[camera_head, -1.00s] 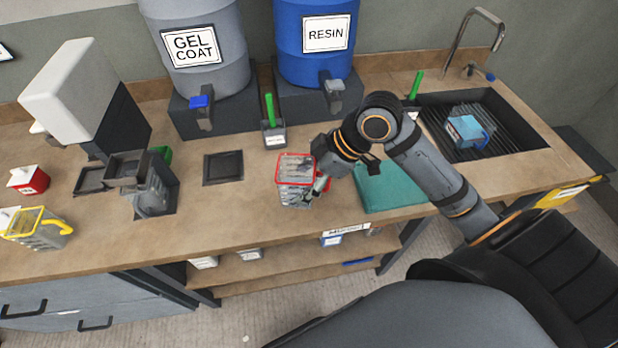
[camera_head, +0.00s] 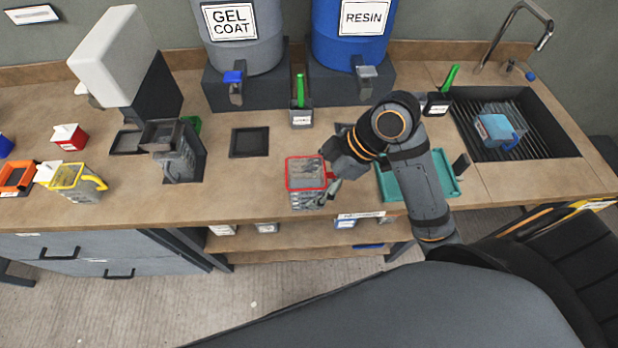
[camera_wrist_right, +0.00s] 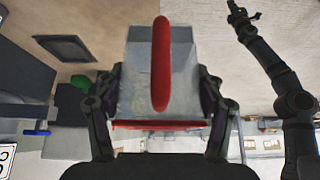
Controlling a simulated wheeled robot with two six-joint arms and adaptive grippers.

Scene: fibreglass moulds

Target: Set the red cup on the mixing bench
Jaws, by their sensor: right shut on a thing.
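The red cup (camera_head: 306,185) is a clear, ribbed cup with a red rim and red handle. My right gripper (camera_head: 334,173) is shut on it, above the front part of the wooden bench top (camera_head: 240,195). I cannot tell whether its base touches the wood. In the right wrist view the cup (camera_wrist_right: 140,85) sits between the fingers of the right gripper (camera_wrist_right: 160,100), red handle toward the camera. A dark arm, which looks like my left, shows there with its gripper (camera_wrist_right: 243,17); its jaws are too small to read.
A teal tray (camera_head: 448,186) lies right of the cup, partly behind my arm. A black square pad (camera_head: 249,142) and a small grey holder (camera_head: 301,117) are behind. A yellow-rimmed cup (camera_head: 80,182) stands left. The sink (camera_head: 560,145) holds a blue cup (camera_head: 496,131).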

